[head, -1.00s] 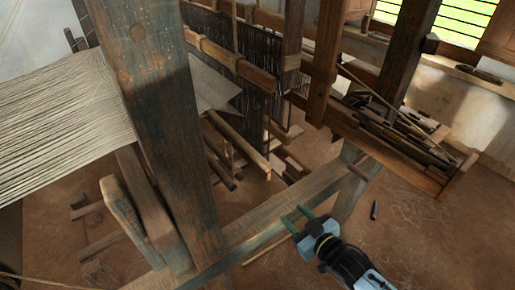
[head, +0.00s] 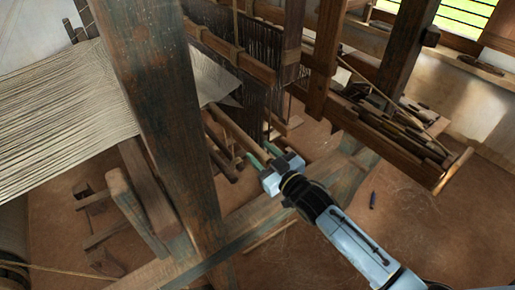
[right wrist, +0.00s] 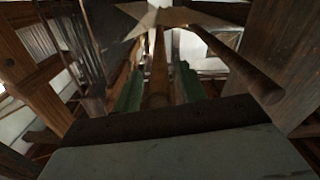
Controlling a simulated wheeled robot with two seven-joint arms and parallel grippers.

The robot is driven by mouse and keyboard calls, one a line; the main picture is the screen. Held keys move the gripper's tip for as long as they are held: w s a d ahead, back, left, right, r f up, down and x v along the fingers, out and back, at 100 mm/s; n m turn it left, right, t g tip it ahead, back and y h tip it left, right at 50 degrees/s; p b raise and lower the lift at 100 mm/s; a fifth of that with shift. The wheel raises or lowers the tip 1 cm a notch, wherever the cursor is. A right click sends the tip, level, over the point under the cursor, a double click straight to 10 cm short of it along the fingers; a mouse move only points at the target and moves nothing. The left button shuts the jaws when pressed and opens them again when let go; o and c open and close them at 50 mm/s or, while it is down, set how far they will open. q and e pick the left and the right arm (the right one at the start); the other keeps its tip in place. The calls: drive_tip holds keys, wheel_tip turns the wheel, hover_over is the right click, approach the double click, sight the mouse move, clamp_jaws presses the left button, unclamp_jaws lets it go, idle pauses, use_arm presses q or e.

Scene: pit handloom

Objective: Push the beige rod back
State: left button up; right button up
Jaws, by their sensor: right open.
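A beige rod (head: 236,132) runs from beneath the woven cloth toward my right gripper (head: 263,154) in the head view. The open green fingers are at the rod's near end. In the right wrist view, a brown rod (right wrist: 159,68) shows between the two fingers (right wrist: 157,88), its near end low between them. I cannot tell whether the fingers touch it. My left gripper is not in view.
A second rod (right wrist: 240,65) is to the right in the right wrist view. A thick post (head: 160,110) stands left of my gripper. A long low beam (head: 250,220) passes beneath my arm. Open floor (head: 420,230) lies to the right.

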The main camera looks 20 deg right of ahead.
drive_tip(key=shift+x, duration=1.25)
clamp_jaws()
